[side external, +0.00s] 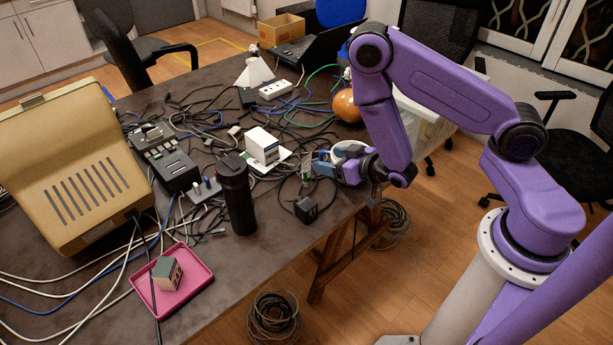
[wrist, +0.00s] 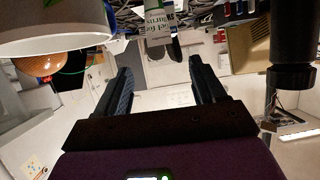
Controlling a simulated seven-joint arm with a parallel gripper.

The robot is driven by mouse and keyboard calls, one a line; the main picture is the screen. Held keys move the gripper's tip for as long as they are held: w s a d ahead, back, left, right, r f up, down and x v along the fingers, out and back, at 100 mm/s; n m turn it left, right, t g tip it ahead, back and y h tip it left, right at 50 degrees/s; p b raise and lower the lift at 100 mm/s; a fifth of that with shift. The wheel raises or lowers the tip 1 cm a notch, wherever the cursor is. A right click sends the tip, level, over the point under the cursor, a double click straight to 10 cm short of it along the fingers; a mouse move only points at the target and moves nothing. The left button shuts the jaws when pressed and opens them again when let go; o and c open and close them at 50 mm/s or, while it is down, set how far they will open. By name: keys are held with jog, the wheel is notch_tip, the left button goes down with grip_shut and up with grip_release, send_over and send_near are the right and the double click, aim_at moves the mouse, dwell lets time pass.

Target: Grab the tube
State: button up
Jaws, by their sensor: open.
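The tube (wrist: 158,22) is pale with dark green print and shows at the top middle of the wrist view, its upper part cut off by the frame. In the side view, a small upright pale and green item (side external: 306,170) just left of my gripper appears to be the tube. My gripper (side external: 322,164) is low over the table's right edge, pointing left. In the wrist view, my gripper's two dark fingers (wrist: 160,76) are apart with nothing between them. The tube lies beyond the fingertips, roughly in line with the gap.
A white round container (side external: 350,151) stands close by my gripper, with an orange ball (side external: 347,106) behind it. A black bottle (side external: 236,195), a white box (side external: 262,145) and a small black block (side external: 306,209) stand nearby. Loose cables cover much of the table (side external: 270,250).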

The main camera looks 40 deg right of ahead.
aim_at(307, 156)
jog(key=shift+x, duration=5)
jog(key=shift+f, duration=0.15)
jog(key=shift+c, duration=0.4)
grip_shut()
